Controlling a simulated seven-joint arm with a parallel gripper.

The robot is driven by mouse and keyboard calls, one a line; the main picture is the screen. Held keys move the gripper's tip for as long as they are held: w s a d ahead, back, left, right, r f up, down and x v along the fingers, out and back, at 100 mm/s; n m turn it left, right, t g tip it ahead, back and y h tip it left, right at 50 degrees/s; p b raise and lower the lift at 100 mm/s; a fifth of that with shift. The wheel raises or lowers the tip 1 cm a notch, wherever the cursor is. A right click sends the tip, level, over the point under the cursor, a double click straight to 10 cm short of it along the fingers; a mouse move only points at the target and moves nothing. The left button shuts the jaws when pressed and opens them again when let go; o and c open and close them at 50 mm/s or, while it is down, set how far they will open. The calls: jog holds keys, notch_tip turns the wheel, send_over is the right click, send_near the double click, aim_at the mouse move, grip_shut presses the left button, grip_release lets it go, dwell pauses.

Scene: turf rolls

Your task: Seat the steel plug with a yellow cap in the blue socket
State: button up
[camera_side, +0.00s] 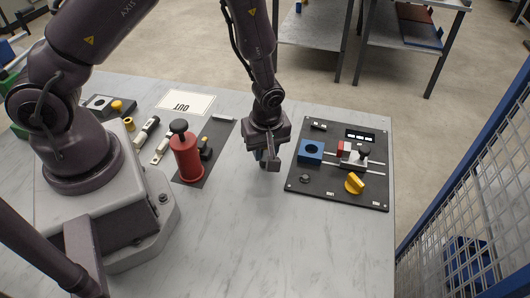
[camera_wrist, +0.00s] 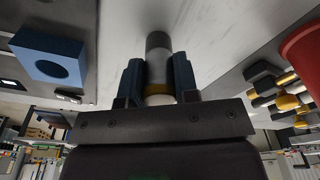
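The blue socket (camera_side: 301,157) is a square block with a round dark hole, on the left part of the black panel. In the wrist view the socket (camera_wrist: 28,48) is at the upper left. My gripper (camera_side: 268,160) is just left of the socket in the side view, pointing down above the marble table. In the wrist view my gripper (camera_wrist: 158,78) has its two blue-grey fingers shut on the steel plug (camera_wrist: 158,62), one on each side. The plug's yellow cap shows as a band close to the gripper's body. Its grey far end sticks out past the fingers.
The black panel (camera_side: 330,190) also carries a yellow knob (camera_side: 354,184), rails with a red and white slider, and a small dark button. A red cylinder (camera_side: 187,164) with a black knob stands left of my gripper. The table front is clear.

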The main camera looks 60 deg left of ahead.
jog(key=shift+c, duration=0.5)
jog(key=shift+r, duration=0.1)
notch_tip(320, 180, up, 9)
jog(key=shift+d+f, duration=0.1)
jog(key=shift+f, duration=0.05)
notch_tip(320, 180, up, 5)
jog(key=s+d, duration=0.2)
jog(key=s, duration=0.1)
jog(key=w+f, duration=0.2)
jog(key=w, duration=0.2)
jog(key=w+f, duration=0.3)
jog(key=w, duration=0.1)
jog(key=w+d+f, duration=0.1)
jog(key=w+f, duration=0.2)
jog(key=w, duration=0.1)
jog(key=shift+w+d+f, duration=0.1)
jog(key=shift+w+f, duration=0.55)
jog(key=shift+w+d+f, duration=0.1)
jog(key=shift+w+f, duration=0.1)
jog(key=shift+f, duration=1.55)
